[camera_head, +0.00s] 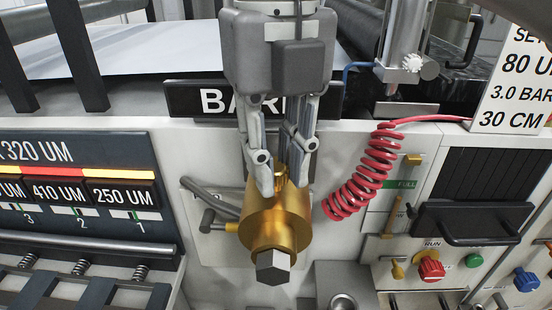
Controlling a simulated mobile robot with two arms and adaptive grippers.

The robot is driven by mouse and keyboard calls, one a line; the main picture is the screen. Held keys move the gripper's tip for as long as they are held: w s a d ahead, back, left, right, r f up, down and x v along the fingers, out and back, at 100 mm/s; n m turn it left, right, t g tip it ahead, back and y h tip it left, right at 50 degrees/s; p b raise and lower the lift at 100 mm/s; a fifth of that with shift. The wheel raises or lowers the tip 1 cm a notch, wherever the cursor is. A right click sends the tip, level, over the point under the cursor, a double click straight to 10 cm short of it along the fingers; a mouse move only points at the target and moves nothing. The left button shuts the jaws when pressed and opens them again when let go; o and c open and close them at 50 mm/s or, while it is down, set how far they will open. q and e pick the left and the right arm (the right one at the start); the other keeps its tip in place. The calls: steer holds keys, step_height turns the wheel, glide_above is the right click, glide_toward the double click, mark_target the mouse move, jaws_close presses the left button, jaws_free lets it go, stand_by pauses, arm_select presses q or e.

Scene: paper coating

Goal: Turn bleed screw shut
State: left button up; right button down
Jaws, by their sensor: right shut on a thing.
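A brass cylinder (273,222) with a grey hexagonal end sits on the front panel in the middle of the head view. The bleed screw (281,177) appears to be the small ridged brass piece on top of the cylinder. My right gripper (276,172) comes down from above, with its fingers on either side of this piece. It is shut on it, and the fingers partly hide it. My left gripper is not in view.
A coiled red hose (362,177) hangs close on the right. A black "BAR" sign (197,101) stands behind the gripper. Control knobs, including a red one (431,267), are at the lower right.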

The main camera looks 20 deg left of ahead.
mark_target(276, 168)
steer(key=m+b, duration=0.1)
steer(key=m, duration=0.5)
steer(key=shift+f+m, duration=0.1)
steer(key=shift+m, duration=0.3)
steer(key=shift+b, duration=0.3)
steer(key=c, duration=1.3)
jaws_free()
steer(key=shift+o, duration=0.2)
step_height(276, 168, up, 12)
